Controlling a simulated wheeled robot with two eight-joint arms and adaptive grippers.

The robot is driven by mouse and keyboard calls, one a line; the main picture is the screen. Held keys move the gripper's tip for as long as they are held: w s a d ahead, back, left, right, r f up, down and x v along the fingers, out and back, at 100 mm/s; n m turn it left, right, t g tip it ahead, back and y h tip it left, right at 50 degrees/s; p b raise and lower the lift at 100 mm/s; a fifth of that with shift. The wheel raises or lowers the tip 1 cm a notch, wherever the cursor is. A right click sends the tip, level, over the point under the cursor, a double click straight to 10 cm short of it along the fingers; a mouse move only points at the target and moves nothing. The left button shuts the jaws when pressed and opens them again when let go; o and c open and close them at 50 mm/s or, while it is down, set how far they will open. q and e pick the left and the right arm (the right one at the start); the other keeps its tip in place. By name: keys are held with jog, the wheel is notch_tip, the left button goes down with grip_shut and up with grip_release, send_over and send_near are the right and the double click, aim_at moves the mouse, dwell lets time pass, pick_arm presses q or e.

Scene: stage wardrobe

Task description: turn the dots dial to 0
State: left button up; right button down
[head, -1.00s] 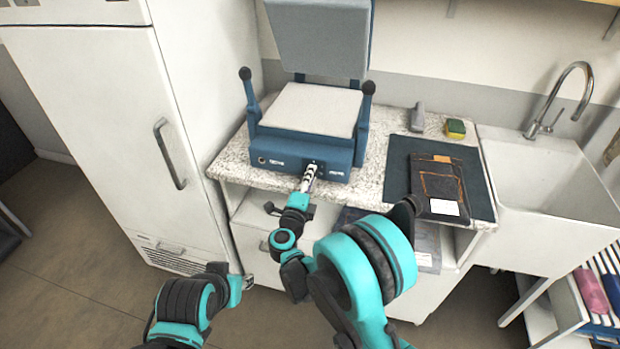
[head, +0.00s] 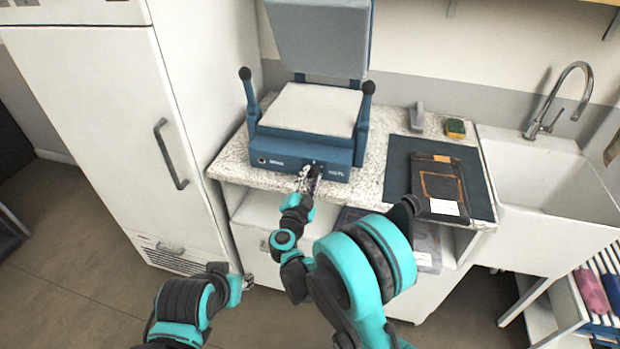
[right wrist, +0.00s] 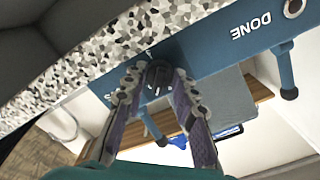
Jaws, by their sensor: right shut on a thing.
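The dots dial (right wrist: 158,76) is a small dark knob with a pale mark, on the blue front panel of the heat press (head: 290,150). Its scale is too small or covered to read. My right gripper (right wrist: 155,80) is shut on the dial, one finger on each side, in the right wrist view. In the head view the right gripper (head: 310,176) reaches up to the press front and covers part of the dial.
The press stands open on a speckled worktop (head: 228,163). A dark mat (head: 398,185) with a dark garment or pouch (head: 437,180) lies to the right, beside a sink (head: 545,185). A tall white cabinet (head: 110,110) stands close on the left.

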jog(key=n, duration=0.4)
jog(key=shift+n, duration=2)
jog(key=shift+d, duration=0.1)
jog(key=c, duration=1.2)
grip_release()
jog(key=v, duration=0.7)
jog(key=shift+s, duration=0.3)
